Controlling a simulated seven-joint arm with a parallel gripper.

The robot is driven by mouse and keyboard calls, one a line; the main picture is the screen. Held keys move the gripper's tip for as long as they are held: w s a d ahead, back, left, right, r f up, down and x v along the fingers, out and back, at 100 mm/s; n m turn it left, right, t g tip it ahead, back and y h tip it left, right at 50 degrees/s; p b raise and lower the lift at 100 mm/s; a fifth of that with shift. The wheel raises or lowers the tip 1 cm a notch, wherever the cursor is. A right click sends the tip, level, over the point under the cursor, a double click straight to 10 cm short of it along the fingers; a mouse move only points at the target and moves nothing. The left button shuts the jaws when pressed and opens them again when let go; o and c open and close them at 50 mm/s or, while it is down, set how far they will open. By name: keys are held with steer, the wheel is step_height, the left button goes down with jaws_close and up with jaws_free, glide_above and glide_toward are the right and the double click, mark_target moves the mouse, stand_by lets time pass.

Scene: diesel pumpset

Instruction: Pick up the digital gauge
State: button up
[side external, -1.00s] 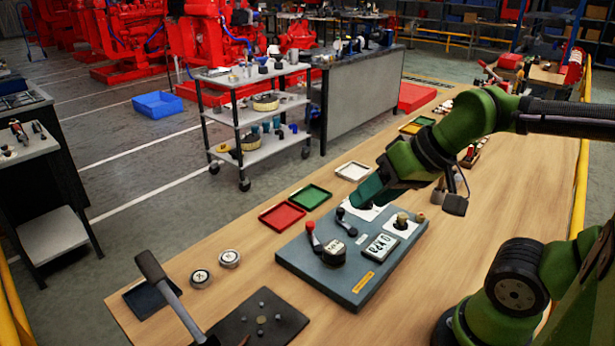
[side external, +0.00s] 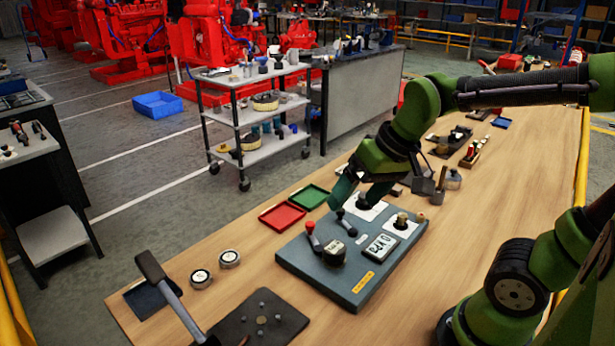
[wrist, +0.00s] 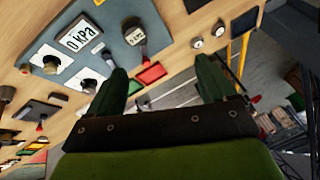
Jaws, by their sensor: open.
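A blue-grey panel (side external: 352,283) lies on the wooden bench. A flat white gauge with dark digits (side external: 381,247) sits on it, and it also shows at the upper left of the wrist view (wrist: 80,34). Beside it stands a short dark round gauge with a pale face (side external: 334,253); this also shows in the wrist view (wrist: 134,36). I cannot tell for certain which one the task names. My gripper (side external: 355,200) is above the far side of the panel, fingers pointing down. In the wrist view its two fingers (wrist: 162,80) are apart, with nothing between them.
A red-knobbed lever (side external: 312,236), a black-knobbed lever (side external: 347,223) and a brass knob on a white plate (side external: 402,221) stand close around the gauges. Red (side external: 282,216) and green (side external: 310,197) trays lie behind the panel. Two round gauges (side external: 200,278) lie to the left.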

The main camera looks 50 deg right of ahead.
steer(key=w+d+f+n+g+h, duration=0.1)
steer(key=w+d+f+g+h, duration=0.15)
steer(key=w+g, duration=0.35)
steer(key=t, duration=0.1)
glide_above(333, 245)
steer(key=shift+n+y, duration=0.3)
steer(key=shift+y, duration=0.15)
steer(key=f, duration=1)
steer(key=shift+s+d+f, duration=0.2)
steer(key=shift+s, duration=0.1)
steer(key=shift+w+a+f, duration=0.1)
steer(key=shift+a+f, duration=0.05)
steer(key=shift+f, duration=1.25)
steer(key=shift+w+a+f, duration=0.1)
steer(key=shift+f, duration=1.25)
steer(key=shift+r, duration=0.1)
steer(key=c, duration=1.3)
step_height(333, 245, up, 10)
steer(key=shift+c, duration=0.2)
